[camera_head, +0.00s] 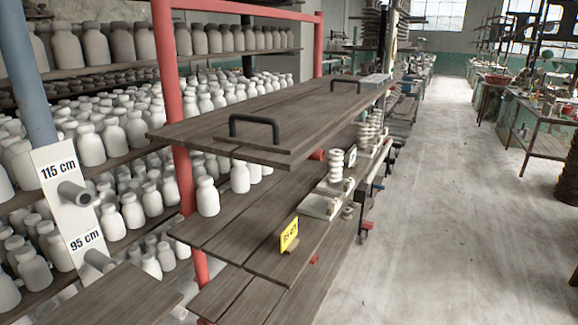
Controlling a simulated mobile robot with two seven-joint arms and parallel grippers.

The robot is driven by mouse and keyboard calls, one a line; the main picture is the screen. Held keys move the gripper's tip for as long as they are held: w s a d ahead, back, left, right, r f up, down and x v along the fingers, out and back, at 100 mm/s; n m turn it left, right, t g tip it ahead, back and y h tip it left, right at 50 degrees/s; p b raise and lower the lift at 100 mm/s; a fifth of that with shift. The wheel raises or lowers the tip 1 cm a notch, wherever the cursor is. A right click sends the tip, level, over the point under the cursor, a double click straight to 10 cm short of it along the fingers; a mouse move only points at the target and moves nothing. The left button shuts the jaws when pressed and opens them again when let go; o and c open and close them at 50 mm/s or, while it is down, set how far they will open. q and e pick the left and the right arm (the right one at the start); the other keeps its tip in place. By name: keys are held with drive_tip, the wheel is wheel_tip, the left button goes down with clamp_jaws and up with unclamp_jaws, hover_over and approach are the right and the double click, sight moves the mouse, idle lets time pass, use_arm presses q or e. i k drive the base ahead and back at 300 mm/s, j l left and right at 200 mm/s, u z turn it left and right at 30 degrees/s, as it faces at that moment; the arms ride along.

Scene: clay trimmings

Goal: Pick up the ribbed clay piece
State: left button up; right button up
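A pale ribbed clay piece (336,166), like a stack of rounded rings, stands upright on the lower wooden shelf (235,240), near its right edge. A second pale ribbed shape (367,136) stands farther back, partly hidden by the upper board. I cannot tell which one the task means. Neither of my grippers shows in the head view.
A wooden board (230,112) with two black handles (255,122) overhangs the lower shelf. A yellow sign (289,235) and pale flat blocks (322,206) sit near the shelf edge. White bottles (207,197) crowd the left. The floor (450,210) at right is clear.

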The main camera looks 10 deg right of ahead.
sight(334, 179)
drive_tip(key=i+l+u, duration=0.15)
drive_tip(key=l+u, duration=0.2)
drive_tip(key=i+l+u, duration=0.1)
drive_tip(key=l+u, duration=0.25)
drive_tip(key=i+l+u, duration=0.2)
drive_tip(key=l, duration=0.7)
drive_tip(key=l+u, duration=0.2)
drive_tip(key=l, duration=0.7)
